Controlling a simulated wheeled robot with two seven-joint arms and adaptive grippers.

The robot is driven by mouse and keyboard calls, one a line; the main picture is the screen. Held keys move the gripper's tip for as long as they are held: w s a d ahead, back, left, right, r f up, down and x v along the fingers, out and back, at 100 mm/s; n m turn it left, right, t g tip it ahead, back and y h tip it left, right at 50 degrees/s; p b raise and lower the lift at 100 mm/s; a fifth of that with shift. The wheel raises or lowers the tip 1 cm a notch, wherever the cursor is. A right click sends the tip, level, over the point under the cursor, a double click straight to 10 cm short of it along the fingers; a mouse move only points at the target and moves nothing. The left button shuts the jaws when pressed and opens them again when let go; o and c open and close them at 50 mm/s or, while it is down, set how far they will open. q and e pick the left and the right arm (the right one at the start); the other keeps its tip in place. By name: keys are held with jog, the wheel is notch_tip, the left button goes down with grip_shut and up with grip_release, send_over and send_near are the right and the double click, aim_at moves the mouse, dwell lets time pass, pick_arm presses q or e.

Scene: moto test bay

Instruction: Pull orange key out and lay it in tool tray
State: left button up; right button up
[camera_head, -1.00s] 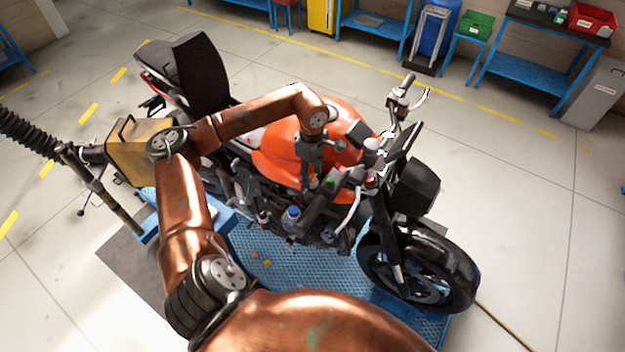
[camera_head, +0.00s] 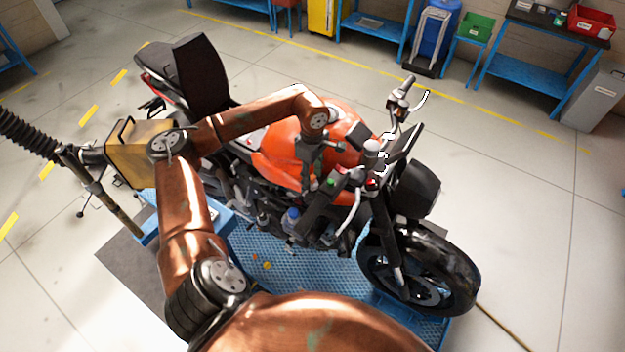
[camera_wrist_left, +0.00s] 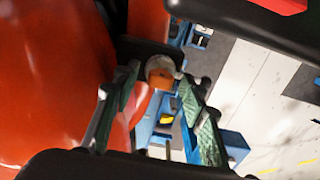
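My left gripper (camera_head: 309,182) is over the motorcycle's orange tank, near the handlebar, in the head view. In the left wrist view its two green-padded fingers (camera_wrist_left: 158,112) stand apart. A small rounded orange piece with a pale top (camera_wrist_left: 160,74) shows between and beyond the fingers. It may be the orange key, but I cannot tell for sure, nor whether the fingers touch it. The key cannot be made out in the head view. A blue surface (camera_head: 217,216) left of the motorcycle may carry the tool tray, which I cannot identify. My right gripper is not in view.
The motorcycle's handlebar (camera_head: 402,92) and front wheel (camera_head: 418,270) are to the right of my left gripper. The motorcycle stands on a blue textured platform (camera_head: 300,276). Blue benches, a green bin (camera_head: 476,26) and a red bin (camera_head: 592,20) are at the back.

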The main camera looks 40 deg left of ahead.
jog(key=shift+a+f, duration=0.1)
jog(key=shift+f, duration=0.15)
pick_arm(q)
jog(key=shift+c, duration=0.3)
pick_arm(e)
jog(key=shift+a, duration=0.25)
pick_arm(q)
grip_shut()
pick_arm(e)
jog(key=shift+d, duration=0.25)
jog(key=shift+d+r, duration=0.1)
pick_arm(q)
jog(key=shift+r, duration=0.1)
